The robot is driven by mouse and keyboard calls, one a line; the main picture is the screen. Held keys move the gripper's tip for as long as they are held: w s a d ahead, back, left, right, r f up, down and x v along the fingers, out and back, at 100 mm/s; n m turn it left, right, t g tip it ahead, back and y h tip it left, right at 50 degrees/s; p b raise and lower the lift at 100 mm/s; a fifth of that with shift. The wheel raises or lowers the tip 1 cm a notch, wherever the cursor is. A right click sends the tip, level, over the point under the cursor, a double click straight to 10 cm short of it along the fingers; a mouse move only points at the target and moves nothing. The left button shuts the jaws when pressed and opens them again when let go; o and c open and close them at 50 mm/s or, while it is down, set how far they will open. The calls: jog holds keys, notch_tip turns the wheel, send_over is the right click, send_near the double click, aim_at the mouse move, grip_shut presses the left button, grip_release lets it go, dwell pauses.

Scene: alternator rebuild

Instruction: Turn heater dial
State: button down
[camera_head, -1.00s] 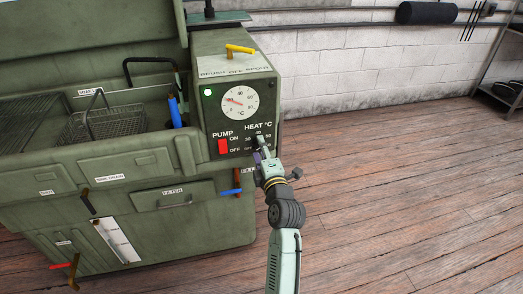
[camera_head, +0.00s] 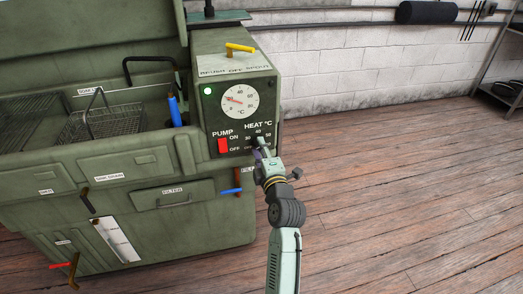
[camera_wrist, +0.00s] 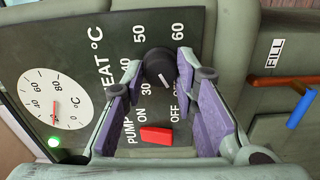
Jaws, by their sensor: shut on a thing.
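The heater dial (camera_wrist: 157,66) is a round black knob with a white mark, on the dark control panel (camera_head: 238,128) under "HEAT °C". Numbers from 30 to 60 and OFF surround it. In the wrist view the white mark lies on the lower part of the knob, slanted. I cannot tell surely which setting it points to. My gripper (camera_wrist: 158,72) has its purple-padded fingers on both sides of the dial, shut on it. In the head view my gripper (camera_head: 260,147) covers most of the dial.
A red pump switch (camera_head: 223,146) sits left of the dial, and it also shows in the wrist view (camera_wrist: 156,134). A round temperature gauge (camera_head: 238,100) and a lit green lamp (camera_head: 208,91) are above. A blue-tipped handle (camera_head: 231,191) is below the panel. The floor at right is clear.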

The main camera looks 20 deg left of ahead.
jog(key=m+p, duration=0.1)
jog(key=m, duration=2.2)
jog(key=shift+p, duration=0.35)
jog(key=c, duration=1.2)
grip_release()
jog(key=shift+c, duration=0.2)
